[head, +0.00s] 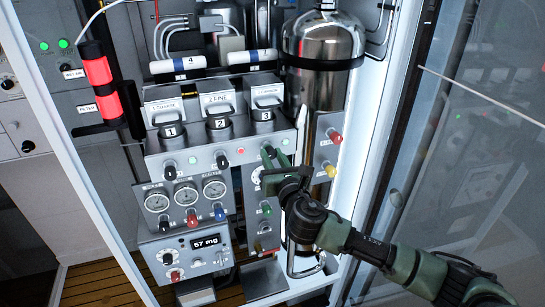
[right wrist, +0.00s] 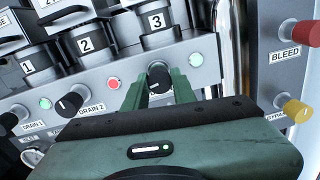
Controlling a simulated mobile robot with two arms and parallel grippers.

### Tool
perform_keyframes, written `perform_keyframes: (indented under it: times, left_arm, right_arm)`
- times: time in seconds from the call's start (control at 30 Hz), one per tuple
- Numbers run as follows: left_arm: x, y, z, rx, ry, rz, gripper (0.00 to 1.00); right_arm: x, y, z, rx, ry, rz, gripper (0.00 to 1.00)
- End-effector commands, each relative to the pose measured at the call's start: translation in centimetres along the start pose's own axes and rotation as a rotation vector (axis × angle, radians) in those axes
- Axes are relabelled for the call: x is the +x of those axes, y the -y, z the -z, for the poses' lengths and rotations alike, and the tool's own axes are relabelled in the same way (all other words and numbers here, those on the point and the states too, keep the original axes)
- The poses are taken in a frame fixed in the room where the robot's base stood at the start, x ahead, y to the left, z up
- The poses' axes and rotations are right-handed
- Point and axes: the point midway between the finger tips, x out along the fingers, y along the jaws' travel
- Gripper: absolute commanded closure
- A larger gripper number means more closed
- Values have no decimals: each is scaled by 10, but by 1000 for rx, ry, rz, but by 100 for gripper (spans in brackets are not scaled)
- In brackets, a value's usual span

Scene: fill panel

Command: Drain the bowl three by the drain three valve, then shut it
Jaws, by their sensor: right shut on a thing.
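Bowl three (head: 264,115), a dark cup marked 3, stands at the right end of the panel's row of bowls. It also shows in the right wrist view (right wrist: 160,38). The knob's label is hidden behind the gripper. A red lamp (right wrist: 114,82) is lit left of the knob and a green lamp (right wrist: 196,60) right of it. My left gripper is not in view.
The drain 2 knob (right wrist: 70,104) is close on the left. A red bleed knob (right wrist: 299,34) and a yellow knob (right wrist: 296,109) jut out on the right. A steel cylinder (head: 322,45) stands behind. Gauges (head: 186,194) and a 67 mg display (head: 206,242) are lower left.

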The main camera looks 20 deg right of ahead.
Motion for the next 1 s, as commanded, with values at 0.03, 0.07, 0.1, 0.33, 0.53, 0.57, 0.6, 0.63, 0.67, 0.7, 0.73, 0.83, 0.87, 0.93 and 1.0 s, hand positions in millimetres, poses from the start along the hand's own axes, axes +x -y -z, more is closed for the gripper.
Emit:
perform_keyframes:
  times: [0.03, 0.07, 0.1, 0.33, 0.53, 0.57, 0.6, 0.63, 0.67, 0.7, 0.73, 0.83, 0.87, 0.93, 1.0]
  left_arm:
    - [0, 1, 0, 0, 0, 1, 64]
    - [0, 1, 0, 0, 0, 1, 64]
    - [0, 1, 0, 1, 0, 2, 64]
    - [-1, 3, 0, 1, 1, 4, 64]
    - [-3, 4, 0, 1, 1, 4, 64]
    - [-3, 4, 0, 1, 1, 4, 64]
    - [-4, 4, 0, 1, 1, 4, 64]
    - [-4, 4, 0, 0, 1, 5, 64]
    - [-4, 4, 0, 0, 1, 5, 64]
    - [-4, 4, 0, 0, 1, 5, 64]
    - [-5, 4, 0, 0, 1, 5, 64]
    - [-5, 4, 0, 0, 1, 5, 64]
    - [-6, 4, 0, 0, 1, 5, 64]
    - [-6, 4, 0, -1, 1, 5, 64]
    - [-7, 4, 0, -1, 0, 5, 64]
  right_arm:
    - [0, 0, 0, 3, 0, 0, 100]
    - [0, 0, 0, 5, -1, 0, 100]
    - [0, 0, 0, 10, -1, 0, 100]
    - [0, 0, 0, 90, -4, 1, 100]
    - [0, -1, 0, 237, -11, 2, 100]
    - [0, -1, 0, 265, -12, 2, 100]
    - [0, -1, 0, 301, -15, 2, 100]
    - [0, 0, 0, 330, -16, 3, 100]
    - [0, 0, -1, 359, -17, 3, 100]
    - [0, -1, 0, 396, -18, 3, 100]
    - [0, -1, 0, 426, -20, 3, 100]
    - [0, -1, -1, 520, -23, 3, 100]
    - [0, -1, -1, 549, -24, 4, 100]
    - [0, -1, 0, 617, -28, 4, 100]
    - [0, -1, -1, 682, -30, 4, 100]
